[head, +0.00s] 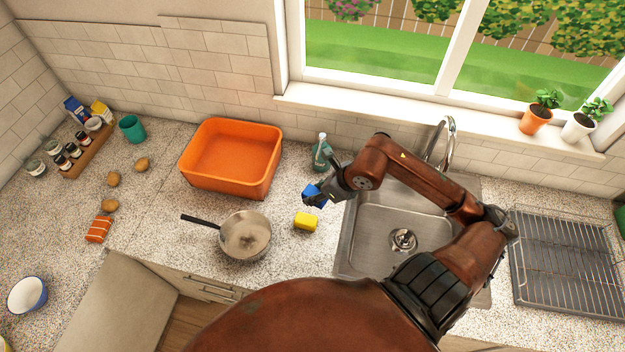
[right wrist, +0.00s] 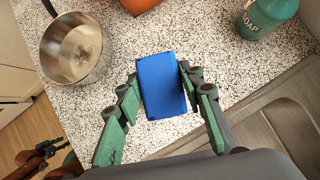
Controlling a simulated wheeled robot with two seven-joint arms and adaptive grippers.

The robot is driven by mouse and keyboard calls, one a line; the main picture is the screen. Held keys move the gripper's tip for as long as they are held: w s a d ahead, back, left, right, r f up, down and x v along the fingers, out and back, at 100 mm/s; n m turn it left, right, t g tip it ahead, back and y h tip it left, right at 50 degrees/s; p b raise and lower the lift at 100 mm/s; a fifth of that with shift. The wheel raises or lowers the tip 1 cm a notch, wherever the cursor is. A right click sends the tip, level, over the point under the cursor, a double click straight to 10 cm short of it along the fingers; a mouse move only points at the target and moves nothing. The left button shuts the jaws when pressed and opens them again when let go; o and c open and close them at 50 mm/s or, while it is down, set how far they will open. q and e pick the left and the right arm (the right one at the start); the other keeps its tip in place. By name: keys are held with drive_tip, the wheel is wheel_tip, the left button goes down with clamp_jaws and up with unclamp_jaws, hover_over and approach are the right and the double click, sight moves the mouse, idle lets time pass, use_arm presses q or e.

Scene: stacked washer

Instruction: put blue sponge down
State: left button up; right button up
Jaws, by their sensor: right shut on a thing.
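The blue sponge (head: 312,195) is a small blue block between the fingers of my right gripper (head: 325,196). In the right wrist view the blue sponge (right wrist: 163,86) sits between both green-and-black fingers of the right gripper (right wrist: 160,88), which is shut on it. The sponge is over the speckled counter, left of the sink. I cannot tell whether it touches the counter. A yellow sponge (head: 305,221) lies on the counter just in front of it.
A steel pan (head: 245,235) stands left of the sponges. An orange tub (head: 231,158) is behind the pan. A green soap bottle (head: 321,152) stands just behind the right gripper. The sink (head: 365,235) and a wire dish rack (head: 565,262) lie to the right.

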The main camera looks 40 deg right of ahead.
drive_tip(key=shift+w+d, duration=0.15)
drive_tip(key=shift+d, duration=0.25)
drive_tip(key=w+d+f, duration=0.2)
drive_tip(key=w+f, duration=0.1)
drive_tip(key=w+d+f+p, duration=0.1)
drive_tip(key=w+d+f, duration=0.1)
drive_tip(key=w+d, duration=0.1)
drive_tip(key=w+d+f+p, duration=0.1)
drive_tip(key=w+d+f, duration=0.2)
drive_tip(key=w, duration=0.1)
drive_tip(key=shift+f, duration=0.3)
drive_tip(key=shift+w+d+f, duration=0.1)
drive_tip(key=shift+f, duration=0.15)
wheel_tip(320, 180, down, 3)
drive_tip(key=shift+w+d+r+p, duration=0.1)
drive_tip(key=shift+w+d+p, duration=0.05)
drive_tip(key=shift+p, duration=0.5)
drive_tip(key=shift+f, duration=0.4)
drive_tip(key=shift+f, duration=0.15)
